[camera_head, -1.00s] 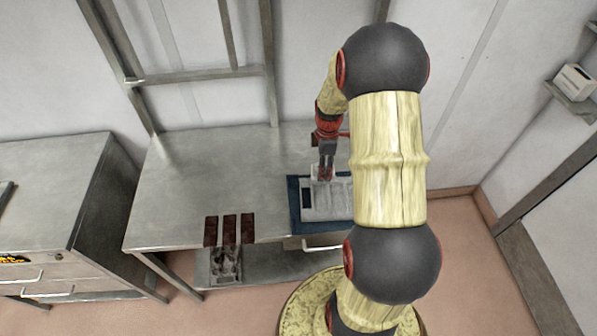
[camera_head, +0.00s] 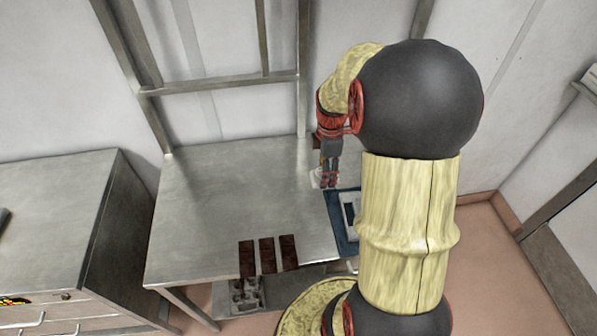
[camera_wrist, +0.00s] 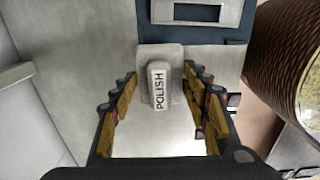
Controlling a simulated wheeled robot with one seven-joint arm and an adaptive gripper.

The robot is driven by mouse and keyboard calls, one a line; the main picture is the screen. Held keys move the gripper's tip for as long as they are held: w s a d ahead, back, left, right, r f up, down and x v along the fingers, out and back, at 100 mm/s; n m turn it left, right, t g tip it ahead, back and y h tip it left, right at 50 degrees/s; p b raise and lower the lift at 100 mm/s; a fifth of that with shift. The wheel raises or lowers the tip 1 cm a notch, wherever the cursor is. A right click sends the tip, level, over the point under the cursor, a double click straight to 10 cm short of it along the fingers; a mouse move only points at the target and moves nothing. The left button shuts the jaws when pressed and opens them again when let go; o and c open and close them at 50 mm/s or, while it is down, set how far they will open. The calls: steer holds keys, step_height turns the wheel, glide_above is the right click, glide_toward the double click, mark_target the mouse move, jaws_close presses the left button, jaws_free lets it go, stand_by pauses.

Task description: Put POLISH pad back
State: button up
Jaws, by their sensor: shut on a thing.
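The POLISH pad (camera_wrist: 160,88) is a pale grey block with a raised grip marked "POLISH", upright between my fingers in the wrist view. My gripper (camera_wrist: 160,72) is shut on that grip. In the head view my gripper (camera_head: 329,182) points down over the right part of the metal table, and a pale edge of the pad (camera_head: 315,179) shows beside the fingertips. The blue mat (camera_head: 340,235) with a grey moulded tray (camera_head: 350,208) lies just in front and to the right, partly hidden by my arm. I cannot tell whether the pad touches the table.
The metal table (camera_head: 225,205) is mostly bare to the left. Three dark brown bars (camera_head: 268,255) lie along its front edge. A grey mould (camera_head: 246,295) sits on the shelf below. A metal drawer cabinet (camera_head: 60,215) stands left, and a frame post (camera_head: 303,90) rises behind.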

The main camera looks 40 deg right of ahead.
steer(key=w+d+f, duration=0.3)
steer(key=w+f, duration=0.1)
steer(key=w, duration=0.4)
steer(key=b, duration=0.2)
glide_above(306, 174)
steer(key=s, duration=0.1)
step_height(306, 174, down, 5)
steer(key=shift+a+r, duration=0.1)
steer(key=shift+a, duration=0.05)
steer(key=shift+w+f, duration=0.4)
steer(key=shift+f, duration=1.65)
steer(key=shift+f, duration=0.2)
steer(key=o, duration=1)
steer(key=shift+o, duration=0.2)
